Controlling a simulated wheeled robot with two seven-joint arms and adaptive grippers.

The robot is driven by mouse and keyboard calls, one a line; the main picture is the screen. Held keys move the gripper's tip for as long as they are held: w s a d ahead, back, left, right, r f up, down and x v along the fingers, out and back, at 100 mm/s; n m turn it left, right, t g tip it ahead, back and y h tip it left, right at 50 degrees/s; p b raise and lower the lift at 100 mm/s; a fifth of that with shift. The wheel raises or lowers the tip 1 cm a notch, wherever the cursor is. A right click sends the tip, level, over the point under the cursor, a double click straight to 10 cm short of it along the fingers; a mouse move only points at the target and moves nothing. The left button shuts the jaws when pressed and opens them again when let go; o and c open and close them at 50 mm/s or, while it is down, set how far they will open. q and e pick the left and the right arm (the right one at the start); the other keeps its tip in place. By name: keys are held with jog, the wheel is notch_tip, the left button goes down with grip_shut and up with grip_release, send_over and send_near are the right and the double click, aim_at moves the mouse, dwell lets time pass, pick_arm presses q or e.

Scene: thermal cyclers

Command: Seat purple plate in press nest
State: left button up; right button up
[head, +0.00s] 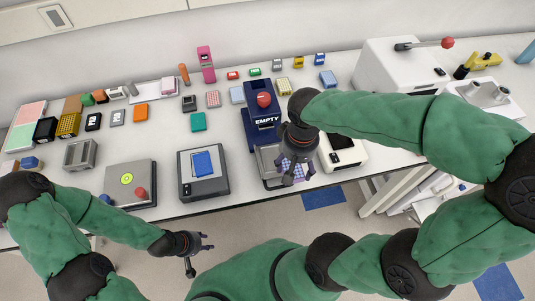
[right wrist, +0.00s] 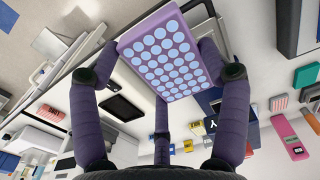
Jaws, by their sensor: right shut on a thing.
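The purple plate (right wrist: 163,58), with rows of light blue round wells, is held between the fingers of my right gripper (right wrist: 163,65). In the head view my right gripper (head: 291,172) hangs at the front of the blue press, and a part of the plate (head: 297,169) shows between its fingers. The blue press (head: 262,120) has an "EMPTY" label and a red knob. Its grey nest (head: 266,159) is partly hidden behind the gripper and plate; I cannot tell whether the plate touches it. My left gripper (head: 203,252) is open and empty, off the table's front edge.
A dark device with a blue block (head: 203,163) and a grey box with a red knob (head: 130,183) stand left of the press. A white device with a dark screen (head: 343,147) stands close on the right. Several small boxes and racks fill the back.

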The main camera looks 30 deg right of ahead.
jog(key=w+f+b, duration=0.1)
jog(key=w+f, duration=0.2)
jog(key=w, duration=0.4)
jog(key=b, duration=0.1)
send_over(276, 158)
jog(key=f, duration=0.5)
jog(key=shift+s+f, duration=0.2)
jog(key=shift+w+f, duration=0.15)
jog(key=shift+f, duration=0.1)
jog(key=shift+w+f+b, duration=0.1)
jog(key=shift+f+b, duration=0.65)
jog(key=shift+f, duration=0.8)
jog(key=shift+f, duration=0.1)
jog(key=o, duration=1.1)
jog(key=shift+o, duration=0.2)
